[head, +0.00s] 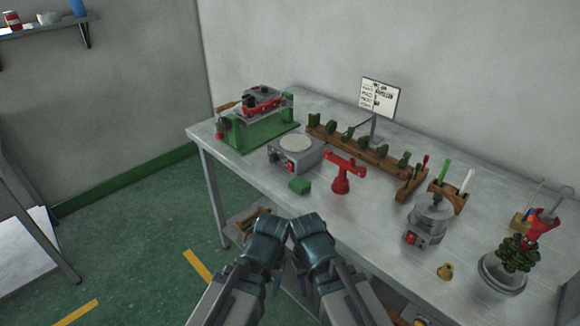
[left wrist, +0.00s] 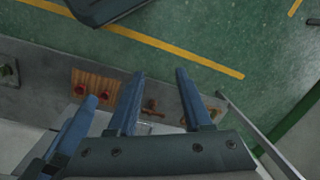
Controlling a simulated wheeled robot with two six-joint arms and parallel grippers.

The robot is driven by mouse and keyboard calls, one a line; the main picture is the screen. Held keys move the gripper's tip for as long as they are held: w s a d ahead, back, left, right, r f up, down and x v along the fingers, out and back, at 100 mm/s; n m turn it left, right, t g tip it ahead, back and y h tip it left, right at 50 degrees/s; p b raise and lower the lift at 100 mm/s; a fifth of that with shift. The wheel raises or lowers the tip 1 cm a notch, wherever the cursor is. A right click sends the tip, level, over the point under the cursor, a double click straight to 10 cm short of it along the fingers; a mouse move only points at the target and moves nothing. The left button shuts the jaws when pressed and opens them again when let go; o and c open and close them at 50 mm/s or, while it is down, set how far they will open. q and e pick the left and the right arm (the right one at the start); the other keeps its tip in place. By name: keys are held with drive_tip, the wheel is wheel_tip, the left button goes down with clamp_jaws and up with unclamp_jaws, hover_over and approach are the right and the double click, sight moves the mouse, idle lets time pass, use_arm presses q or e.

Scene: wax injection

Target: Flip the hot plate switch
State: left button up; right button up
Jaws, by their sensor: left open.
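The hot plate (head: 297,153) is a grey box with a pale round top, standing near the front edge of the metal table. A red switch (head: 287,168) shows on its front face. My left gripper (head: 268,228) and my right gripper (head: 309,229) are side by side in front of the table edge, nearer to me than the hot plate and apart from it. In the left wrist view my left gripper (left wrist: 157,85) has its fingers spread with nothing between them. The right gripper's opening is hidden in the head view. The hot plate is not visible in the left wrist view.
A green block (head: 299,185) and a red stand (head: 343,175) are near the hot plate. A green-based clamp device (head: 258,130) stands behind it at left. A grey pot unit (head: 428,218) with another red switch is at right. A lower shelf (left wrist: 52,85) holds small items.

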use_arm(q)
clamp_jaws()
idle(0.3)
idle(1.6)
